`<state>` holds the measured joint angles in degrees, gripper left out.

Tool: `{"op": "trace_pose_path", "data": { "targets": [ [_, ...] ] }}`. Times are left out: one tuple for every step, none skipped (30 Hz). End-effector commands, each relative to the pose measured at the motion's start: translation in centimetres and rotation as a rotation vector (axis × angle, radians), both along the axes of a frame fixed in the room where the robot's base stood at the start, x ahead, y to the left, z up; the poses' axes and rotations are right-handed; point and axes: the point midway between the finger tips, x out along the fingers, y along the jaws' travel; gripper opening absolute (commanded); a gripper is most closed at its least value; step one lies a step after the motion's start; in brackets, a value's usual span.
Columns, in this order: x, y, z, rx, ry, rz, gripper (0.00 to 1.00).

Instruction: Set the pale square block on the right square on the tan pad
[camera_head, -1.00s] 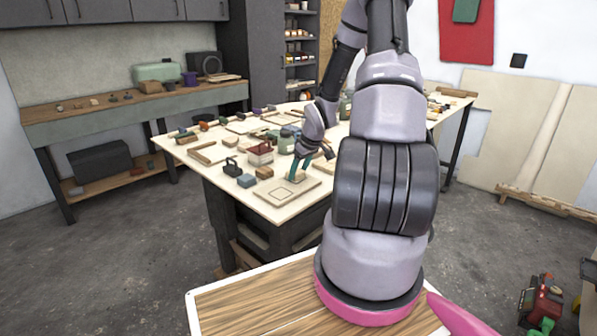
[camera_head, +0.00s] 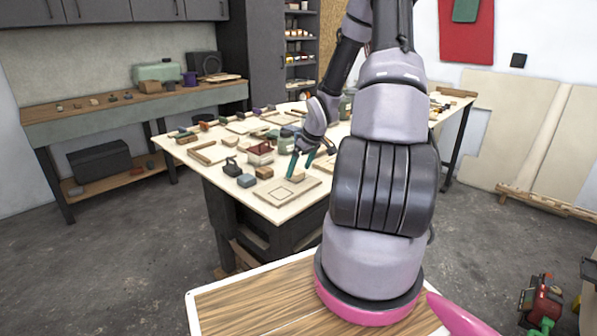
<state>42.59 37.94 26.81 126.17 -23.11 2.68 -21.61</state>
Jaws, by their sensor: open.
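The tan pad (camera_head: 266,197) lies flat near the front corner of the central table. A square outline shows on its left part. The pale square block (camera_head: 299,176) sits on the right part of the pad and looks flat. The square under it is hidden, so I cannot tell how exactly it lines up. My gripper (camera_head: 299,170) has its teal fingers spread just above and around the block. It is open and seems clear of the block, though any light contact is too small to tell.
Left of the pad stand a blue-grey block (camera_head: 246,181), a brown block (camera_head: 264,172), a dark weight-like object (camera_head: 231,167) and a red-and-white box (camera_head: 260,154). A jar (camera_head: 286,141) stands behind my gripper. Floor left of the table is free.

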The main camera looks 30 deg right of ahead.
Motion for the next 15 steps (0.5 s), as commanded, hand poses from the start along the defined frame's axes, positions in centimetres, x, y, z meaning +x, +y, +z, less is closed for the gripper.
{"op": "trace_pose_path", "data": {
  "targets": [
    [-0.4, -0.4, 1.0, -0.003, -0.003, -0.003, 0.96],
    [-0.6, -0.4, 1.5, -0.002, -0.003, -0.002, 0.96],
    [-0.9, -0.5, 2.2, -0.002, -0.003, -0.004, 0.96],
    [-1.1, -0.6, 2.8, -0.001, -0.004, -0.004, 0.96],
    [-1.3, -0.7, 3.4, -0.003, -0.003, -0.005, 0.96],
    [-1.6, -0.8, 4.1, -0.003, -0.003, -0.005, 0.96],
    [-1.7, -0.8, 4.5, -0.002, -0.003, -0.004, 0.96],
    [-1.9, -0.9, 5.0, -0.002, -0.003, -0.004, 0.96],
    [-2.2, -1.0, 5.6, -0.002, -0.002, -0.004, 0.96],
    [-2.4, -1.0, 6.0, -0.003, -0.002, -0.002, 0.96],
    [-2.5, -1.1, 6.3, -0.002, -0.002, -0.003, 0.96],
    [-2.7, -1.1, 6.7, 0.000, -0.001, -0.004, 0.96],
    [-2.8, -1.1, 7.0, 0.000, -0.001, -0.004, 0.96],
    [-2.9, -1.2, 7.3, -0.002, -0.002, -0.003, 0.96],
    [-3.0, -1.2, 7.6, -0.001, -0.001, -0.003, 0.96]
  ]
}}
